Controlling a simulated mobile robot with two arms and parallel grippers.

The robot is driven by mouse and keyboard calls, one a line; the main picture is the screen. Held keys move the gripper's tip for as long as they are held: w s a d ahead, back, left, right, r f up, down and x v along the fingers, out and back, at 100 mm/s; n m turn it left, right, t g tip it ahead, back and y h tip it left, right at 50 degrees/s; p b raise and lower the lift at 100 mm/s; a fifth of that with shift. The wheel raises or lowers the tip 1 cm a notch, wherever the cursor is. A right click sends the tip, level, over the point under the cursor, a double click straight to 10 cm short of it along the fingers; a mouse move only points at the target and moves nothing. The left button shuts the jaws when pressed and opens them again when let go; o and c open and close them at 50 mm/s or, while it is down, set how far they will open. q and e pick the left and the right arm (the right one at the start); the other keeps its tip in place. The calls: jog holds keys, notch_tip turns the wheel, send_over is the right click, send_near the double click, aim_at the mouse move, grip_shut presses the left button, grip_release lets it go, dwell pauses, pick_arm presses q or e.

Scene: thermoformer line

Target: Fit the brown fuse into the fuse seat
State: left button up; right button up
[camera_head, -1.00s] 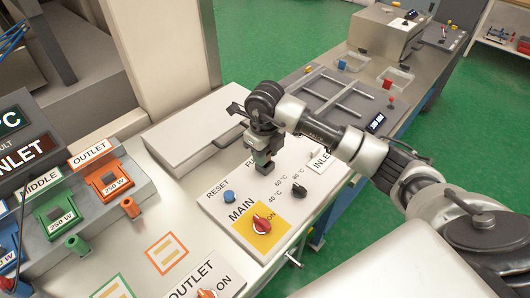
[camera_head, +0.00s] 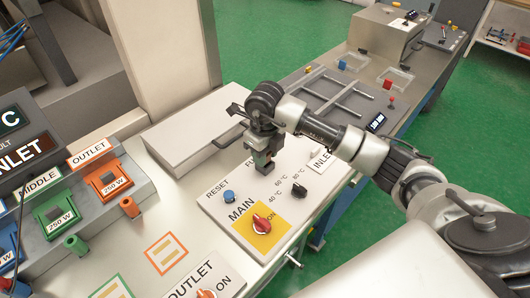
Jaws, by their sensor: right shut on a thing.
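My right gripper (camera_head: 264,163) points down over the back part of the white control panel (camera_head: 217,206), beside a label whose visible letters begin "FU". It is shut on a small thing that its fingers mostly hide. I cannot make out the brown fuse or its colour there. The fuse seat does not show either; the gripper covers the panel at that spot. I cannot tell whether the held thing touches the panel. My left gripper is not in view.
The panel bears a blue reset button (camera_head: 229,196), a red main switch (camera_head: 261,223) on yellow and a black temperature knob (camera_head: 299,190). A grey-white box (camera_head: 190,125) stands behind. Orange (camera_head: 107,184) and green (camera_head: 57,215) 250 W units are at left.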

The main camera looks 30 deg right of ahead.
jog(key=shift+f+b, duration=0.55)
jog(key=shift+f, duration=0.15)
jog(key=shift+r, duration=0.2)
jog(key=shift+r+p, duration=0.3)
jog(key=shift+r, duration=0.05)
jog(key=shift+b, duration=0.45)
dwell(1.3)
jog(key=shift+f+b, duration=0.4)
jog(key=shift+f, duration=0.1)
jog(key=o, duration=1)
notch_tip(320, 180, up, 11)
jog(key=shift+f+b, duration=0.1)
jog(key=shift+b, duration=0.95)
